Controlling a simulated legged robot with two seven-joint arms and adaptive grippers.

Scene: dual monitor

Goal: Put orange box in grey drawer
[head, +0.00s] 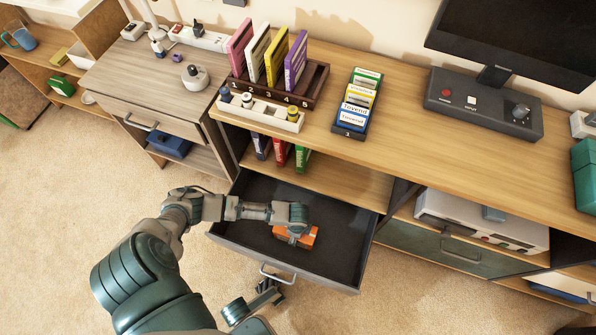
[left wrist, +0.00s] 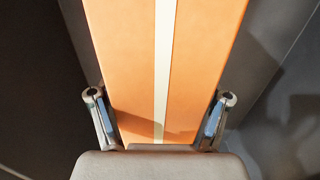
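The orange box (head: 309,237) is inside the open grey drawer (head: 229,241), low near its middle. My left gripper (head: 294,236) reaches down into the drawer over the box and hides part of it. In the left wrist view the orange box (left wrist: 140,50), with a pale stripe along it, lies between the two fingers of my left gripper (left wrist: 160,105). The fingers lie close along both its sides and look shut on it. Whether the box rests on the drawer floor is hard to tell. My right gripper (head: 262,296) is below the drawer front; its fingers are unclear.
The drawer handle (head: 278,274) faces the front. The wooden desk (head: 400,140) above holds a book rack (head: 312,83), a small card tray (head: 352,131) and a monitor (head: 520,40). Several small books stand on the shelf behind the drawer. Carpet (head: 60,180) is clear at left.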

